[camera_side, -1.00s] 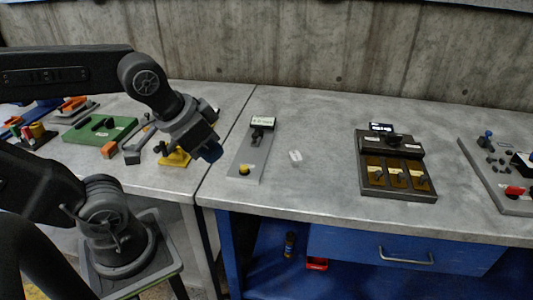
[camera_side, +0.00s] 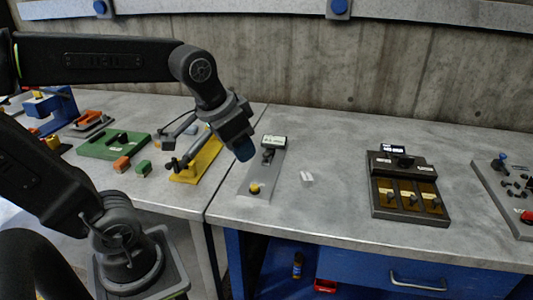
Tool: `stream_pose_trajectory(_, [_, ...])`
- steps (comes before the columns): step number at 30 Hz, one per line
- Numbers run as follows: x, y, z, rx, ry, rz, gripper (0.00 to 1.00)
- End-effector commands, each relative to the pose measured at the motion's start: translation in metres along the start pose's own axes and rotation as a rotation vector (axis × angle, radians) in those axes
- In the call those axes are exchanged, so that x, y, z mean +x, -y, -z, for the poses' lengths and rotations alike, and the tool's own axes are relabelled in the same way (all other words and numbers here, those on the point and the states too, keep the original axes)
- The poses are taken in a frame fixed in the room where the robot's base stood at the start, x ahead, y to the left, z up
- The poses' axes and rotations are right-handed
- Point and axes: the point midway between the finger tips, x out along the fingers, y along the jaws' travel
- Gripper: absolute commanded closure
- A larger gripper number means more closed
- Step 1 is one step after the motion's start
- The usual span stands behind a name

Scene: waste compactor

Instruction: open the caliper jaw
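A flat grey plate (camera_side: 258,185) lies on the bench, with a small display (camera_side: 273,142) at its far end, a black part (camera_side: 268,156) below that and a yellow knob (camera_side: 255,188) near its front. It looks like the caliper device, but I cannot make out its jaw or how far it stands open. My gripper (camera_side: 243,150), dark with a blue tip, hangs above the plate's left edge, pointing down. It seems apart from the plate. Its fingers are too small and dark to show whether they are open, and I see nothing held.
A yellow fixture (camera_side: 197,160) stands just left of my gripper, and a green block device (camera_side: 110,146) lies farther left. A small white block (camera_side: 306,178) lies right of the plate. A dark three-slot box (camera_side: 408,188) stands farther right. Bench between them is clear.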

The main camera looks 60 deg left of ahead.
Motion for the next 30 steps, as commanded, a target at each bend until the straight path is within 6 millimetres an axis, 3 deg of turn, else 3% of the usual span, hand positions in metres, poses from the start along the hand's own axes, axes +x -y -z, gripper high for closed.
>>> stream_pose_trajectory(1, [0.005,0.011,0.020,-0.005,0.034,0.010,0.64])
stream_pose_trajectory(6, [0.024,0.053,0.077,0.000,0.134,0.029,0.50])
stream_pose_trajectory(11, [0.056,0.103,0.120,0.002,0.227,0.027,0.50])
stream_pose_trajectory(15, [0.093,0.154,0.145,0.001,0.304,0.013,0.50])
stream_pose_trajectory(22, [0.146,0.221,0.158,-0.001,0.390,-0.022,0.50])
stream_pose_trajectory(25, [0.158,0.235,0.158,0.000,0.406,-0.031,0.50])
stream_pose_trajectory(30, [0.169,0.241,0.155,0.001,0.415,-0.036,0.50])
